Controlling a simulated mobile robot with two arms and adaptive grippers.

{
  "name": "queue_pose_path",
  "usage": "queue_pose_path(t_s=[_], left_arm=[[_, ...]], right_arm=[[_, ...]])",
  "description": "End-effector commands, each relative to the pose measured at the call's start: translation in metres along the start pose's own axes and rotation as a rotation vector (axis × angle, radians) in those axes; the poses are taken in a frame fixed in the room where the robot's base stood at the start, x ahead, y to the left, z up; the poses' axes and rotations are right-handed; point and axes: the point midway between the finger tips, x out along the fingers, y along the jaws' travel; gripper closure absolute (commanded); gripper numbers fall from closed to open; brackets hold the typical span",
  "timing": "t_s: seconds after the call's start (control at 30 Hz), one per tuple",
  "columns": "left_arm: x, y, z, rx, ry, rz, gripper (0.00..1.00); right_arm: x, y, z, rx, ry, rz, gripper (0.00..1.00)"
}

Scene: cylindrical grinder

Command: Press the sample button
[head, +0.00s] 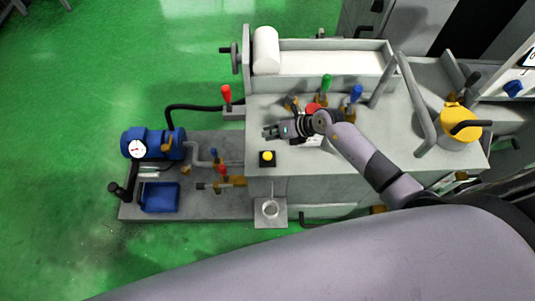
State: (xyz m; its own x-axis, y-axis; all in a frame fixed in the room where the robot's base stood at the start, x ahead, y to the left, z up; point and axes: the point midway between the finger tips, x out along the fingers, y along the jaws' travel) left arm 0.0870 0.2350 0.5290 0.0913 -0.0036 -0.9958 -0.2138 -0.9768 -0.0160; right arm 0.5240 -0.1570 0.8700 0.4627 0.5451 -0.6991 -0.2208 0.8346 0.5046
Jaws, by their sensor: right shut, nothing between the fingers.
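A yellow push button (267,156) sits on a small black base at the front left corner of the grey machine top (375,150). A red round part (313,107) shows partly behind my right wrist. No label is readable, so I cannot tell by name which is the sample button. My right gripper (267,132) is shut and empty, pointing left over the machine top, a little behind the yellow button and apart from it in the picture. My left gripper is not in view.
A yellow-capped part (460,122) stands at right. A blue pump (152,144) with a gauge is at left.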

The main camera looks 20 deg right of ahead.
Motion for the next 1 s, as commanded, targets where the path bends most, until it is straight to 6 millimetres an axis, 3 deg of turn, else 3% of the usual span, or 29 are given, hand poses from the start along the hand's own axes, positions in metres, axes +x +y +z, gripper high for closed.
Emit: queue_pose_path(t_s=[0.27,0.7,1.0], left_arm=[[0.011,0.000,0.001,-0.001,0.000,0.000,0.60],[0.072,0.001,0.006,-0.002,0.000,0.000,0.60],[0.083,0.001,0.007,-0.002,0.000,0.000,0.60]], right_arm=[[0.008,-0.005,-0.006,0.002,-0.002,0.001,1.00],[0.050,-0.035,-0.035,0.003,-0.003,0.002,1.00],[0.062,-0.044,-0.045,0.002,-0.002,0.002,1.00]])
